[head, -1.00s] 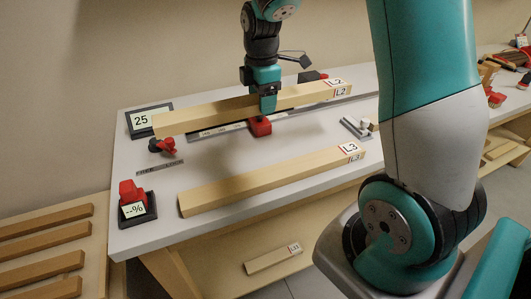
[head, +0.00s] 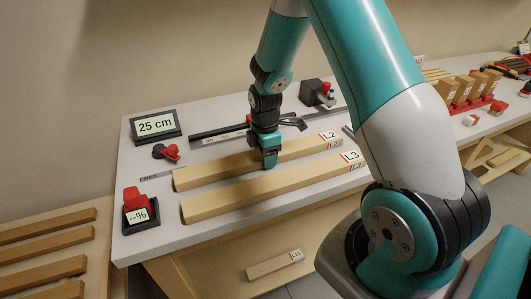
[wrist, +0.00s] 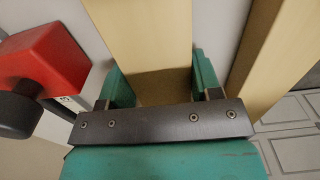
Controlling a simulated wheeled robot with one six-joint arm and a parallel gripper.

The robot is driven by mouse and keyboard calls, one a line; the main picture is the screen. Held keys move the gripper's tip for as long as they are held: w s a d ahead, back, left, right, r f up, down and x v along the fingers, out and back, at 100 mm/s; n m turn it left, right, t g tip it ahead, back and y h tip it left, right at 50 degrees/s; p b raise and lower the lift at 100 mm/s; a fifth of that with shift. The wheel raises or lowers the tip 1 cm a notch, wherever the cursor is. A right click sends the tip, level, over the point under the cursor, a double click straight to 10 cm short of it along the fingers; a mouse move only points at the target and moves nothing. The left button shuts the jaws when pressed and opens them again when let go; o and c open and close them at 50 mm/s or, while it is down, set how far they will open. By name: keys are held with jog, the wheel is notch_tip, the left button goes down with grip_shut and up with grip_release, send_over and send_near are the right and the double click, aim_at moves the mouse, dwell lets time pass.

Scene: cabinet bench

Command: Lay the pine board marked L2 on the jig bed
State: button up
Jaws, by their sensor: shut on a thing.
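The pine board marked L2 (head: 215,170) is low over the white bench top, just behind the board marked L3 and roughly parallel to it. My gripper (head: 269,160) is shut on L2 from above, near the middle of its length. In the wrist view, L2 (wrist: 145,35) runs between the two jaws. L3 (head: 260,192) lies along the front of the bench. I cannot tell whether L2 touches the surface below it, nor which part is the jig bed.
A dark bar (head: 215,132) runs behind L2. A 25 cm display (head: 156,126), a red knob (head: 169,152) and a red device reading --% (head: 138,205) stand at the left. A black-and-red device (head: 318,92) is at the back. A short board (head: 272,265) lies below the bench.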

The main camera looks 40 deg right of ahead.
jog(key=o, duration=1.2)
jog(key=shift+f, duration=0.1)
